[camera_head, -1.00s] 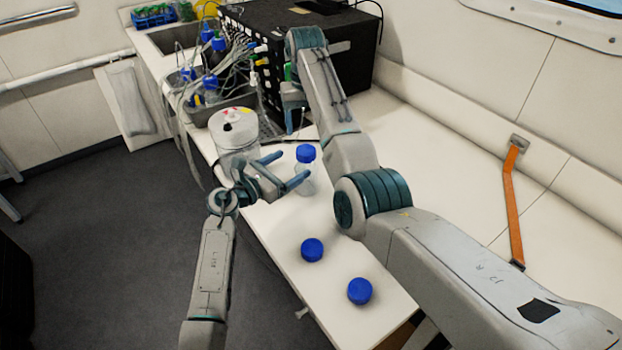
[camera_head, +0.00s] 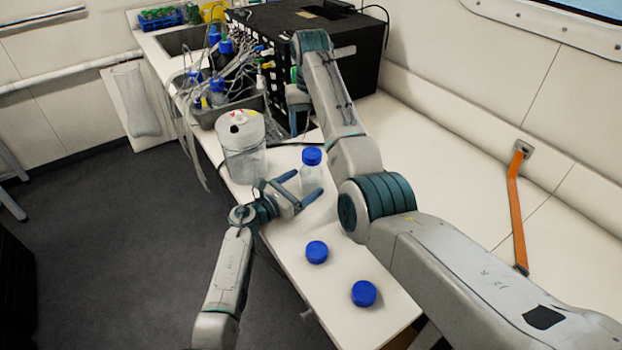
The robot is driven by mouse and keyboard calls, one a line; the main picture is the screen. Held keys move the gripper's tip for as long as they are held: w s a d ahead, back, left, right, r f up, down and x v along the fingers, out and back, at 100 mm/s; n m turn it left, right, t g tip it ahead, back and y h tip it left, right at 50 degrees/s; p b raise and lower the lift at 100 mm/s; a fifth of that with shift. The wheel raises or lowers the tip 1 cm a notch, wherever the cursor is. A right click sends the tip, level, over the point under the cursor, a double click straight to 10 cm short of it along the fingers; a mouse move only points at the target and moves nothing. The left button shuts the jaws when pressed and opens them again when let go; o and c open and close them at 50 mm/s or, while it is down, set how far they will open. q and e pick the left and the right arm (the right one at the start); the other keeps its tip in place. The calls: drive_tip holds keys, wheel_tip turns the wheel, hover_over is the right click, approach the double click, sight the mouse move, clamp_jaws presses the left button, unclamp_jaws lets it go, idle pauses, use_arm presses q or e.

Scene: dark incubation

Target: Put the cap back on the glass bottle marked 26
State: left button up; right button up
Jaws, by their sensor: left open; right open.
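A clear glass bottle (camera_head: 311,175) with a blue cap (camera_head: 311,156) on it stands upright on the white bench. Two loose-looking blue caps lie nearer on the bench, one in the middle (camera_head: 316,252) and one at the lower right (camera_head: 363,293); I cannot tell if anything is under them. No number is legible. My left gripper (camera_head: 304,184) is open, its fingers pointing right toward the bottle's lower part. The lower finger overlaps the bottle's base in view; I cannot tell if they touch. My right gripper (camera_head: 294,112) is open, pointing down by the black box, partly hidden.
A clear jar with a white lid (camera_head: 240,125) stands left of the bottle. Behind it a grey tray (camera_head: 232,108) holds several blue-capped bottles with tubing. A large black box (camera_head: 350,50) and a sink (camera_head: 185,40) are at the back.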

sight(313, 178)
use_arm(q)
drive_tip(key=x, duration=0.4)
drive_tip(key=shift+f, duration=0.15)
use_arm(e)
drive_tip(key=shift+w+d+f, duration=0.2)
drive_tip(key=shift+d, duration=0.05)
use_arm(q)
drive_tip(key=shift+w+d, duration=0.15)
drive_tip(key=shift+w, duration=0.05)
use_arm(e)
drive_tip(key=shift+a, duration=0.1)
drive_tip(key=shift+s+r, duration=0.1)
